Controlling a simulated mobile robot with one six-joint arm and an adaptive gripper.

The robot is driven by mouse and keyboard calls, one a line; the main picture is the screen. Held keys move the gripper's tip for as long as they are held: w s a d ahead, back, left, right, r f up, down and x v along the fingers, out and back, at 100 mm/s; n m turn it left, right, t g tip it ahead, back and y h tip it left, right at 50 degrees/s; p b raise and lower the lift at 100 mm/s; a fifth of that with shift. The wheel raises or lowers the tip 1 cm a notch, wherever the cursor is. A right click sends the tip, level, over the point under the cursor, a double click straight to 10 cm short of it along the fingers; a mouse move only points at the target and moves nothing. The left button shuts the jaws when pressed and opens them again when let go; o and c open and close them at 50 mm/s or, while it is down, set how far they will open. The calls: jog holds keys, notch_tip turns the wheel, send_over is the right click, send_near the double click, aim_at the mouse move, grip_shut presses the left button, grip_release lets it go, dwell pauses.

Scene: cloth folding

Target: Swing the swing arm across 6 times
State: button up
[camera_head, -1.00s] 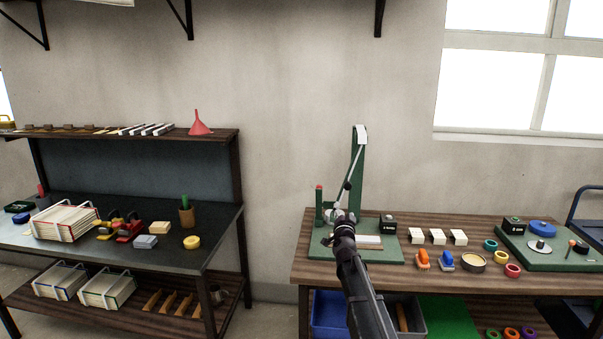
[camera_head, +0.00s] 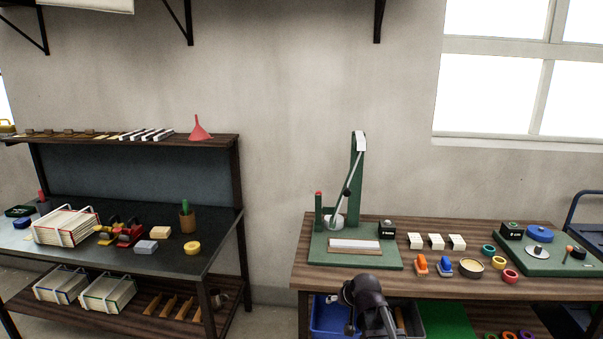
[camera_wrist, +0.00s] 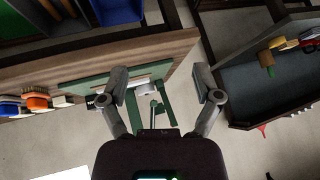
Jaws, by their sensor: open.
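The swing arm (camera_head: 346,190) is a pale rod with a dark collar, hanging from the white-capped top of a green post (camera_head: 357,165). It slants down to the left, to a round white weight (camera_head: 334,221) near a short red-topped green post (camera_head: 319,207). All stand on a green base (camera_head: 325,258) with a pale strip in front. My gripper (camera_wrist: 160,84) is open and empty in the wrist view, with the stand beyond and between its fingers. In the head view my arm's end is below and in front of the bench edge, apart from the swing arm.
The wooden bench (camera_head: 450,288) also carries a black box (camera_head: 387,230), white blocks (camera_head: 436,241), orange and blue items, rings and another green board (camera_head: 550,262). A blue bin (camera_head: 328,316) is beneath it. A dark workbench (camera_head: 75,251) stands left, past a gap.

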jog(key=s+d+f+g+h, duration=0.1)
jog(key=s+d+g, duration=0.1)
jog(key=s, duration=0.7)
jog(key=s+d+f+g+h+p, duration=0.1)
jog(key=s+d+g, duration=0.2)
jog(key=s, duration=0.7)
jog(key=shift+d+f+g+h, duration=0.25)
jog(key=shift+g+h, duration=0.15)
jog(key=shift+g, duration=0.5)
jog(key=shift+w, duration=0.1)
jog(key=shift+c, duration=0.2)
jog(key=c, duration=0.3)
